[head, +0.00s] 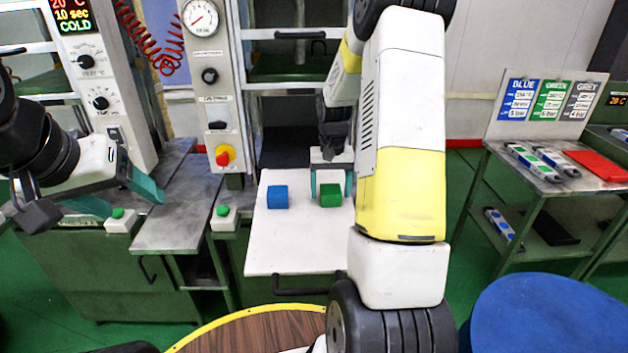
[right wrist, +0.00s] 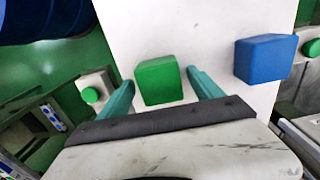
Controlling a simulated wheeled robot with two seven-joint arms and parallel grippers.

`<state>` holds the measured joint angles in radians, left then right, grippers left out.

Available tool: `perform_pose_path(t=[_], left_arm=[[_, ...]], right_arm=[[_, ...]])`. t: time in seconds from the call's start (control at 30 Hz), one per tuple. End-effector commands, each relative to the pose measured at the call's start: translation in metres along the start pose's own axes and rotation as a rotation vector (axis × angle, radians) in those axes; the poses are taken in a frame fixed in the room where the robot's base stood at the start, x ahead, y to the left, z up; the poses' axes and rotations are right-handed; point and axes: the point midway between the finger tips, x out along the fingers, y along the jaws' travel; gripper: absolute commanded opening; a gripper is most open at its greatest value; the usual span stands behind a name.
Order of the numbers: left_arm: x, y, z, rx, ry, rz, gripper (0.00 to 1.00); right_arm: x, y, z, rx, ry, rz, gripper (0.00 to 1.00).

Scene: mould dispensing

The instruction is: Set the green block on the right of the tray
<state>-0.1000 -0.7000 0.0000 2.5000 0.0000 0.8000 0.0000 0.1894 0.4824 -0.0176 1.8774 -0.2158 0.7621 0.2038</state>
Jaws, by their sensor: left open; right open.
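The green block (head: 330,195) sits on the right part of the white tray (head: 290,250) in the head view. A blue block (head: 277,196) sits to its left on the same tray. My right gripper (head: 332,180) is open over the green block. In the right wrist view the green block (right wrist: 160,81) lies between the two teal fingers (right wrist: 163,88), with small gaps beside it. The blue block (right wrist: 265,58) stands apart to the right there. My left gripper (head: 115,205) is open and empty at the far left, away from the tray.
Green push buttons stand left of the tray (head: 223,212) and farther left (head: 118,214). A press panel with a gauge (head: 203,18) rises behind. A side table (head: 560,170) with cards and a red plate is at the right. A round blue top (head: 550,315) is at front right.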

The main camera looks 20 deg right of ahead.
Motion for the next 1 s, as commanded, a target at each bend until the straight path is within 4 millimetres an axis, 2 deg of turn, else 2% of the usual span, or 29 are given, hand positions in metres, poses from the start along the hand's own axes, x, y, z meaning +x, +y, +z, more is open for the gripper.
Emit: perform_pose_path(t=[0.43, 0.73, 0.87, 1.0], left_arm=[[0.000, 0.000, 0.000, 0.000, 0.000, 0.000, 0.69], [0.000, 0.000, 0.000, 0.000, 0.000, 0.000, 0.69], [0.000, 0.000, 0.000, 0.000, 0.000, 0.000, 0.69], [0.000, 0.000, 0.000, 0.000, 0.000, 0.000, 0.69]], right_arm=[[-0.088, 0.000, -0.001, 0.000, 0.006, -0.001, 0.75], [-0.122, -0.002, 0.003, -0.004, 0.010, -0.004, 0.75], [-0.148, -0.011, 0.023, -0.032, 0.060, -0.026, 0.75], [-0.188, -0.029, 0.069, -0.088, 0.157, -0.073, 0.75]])
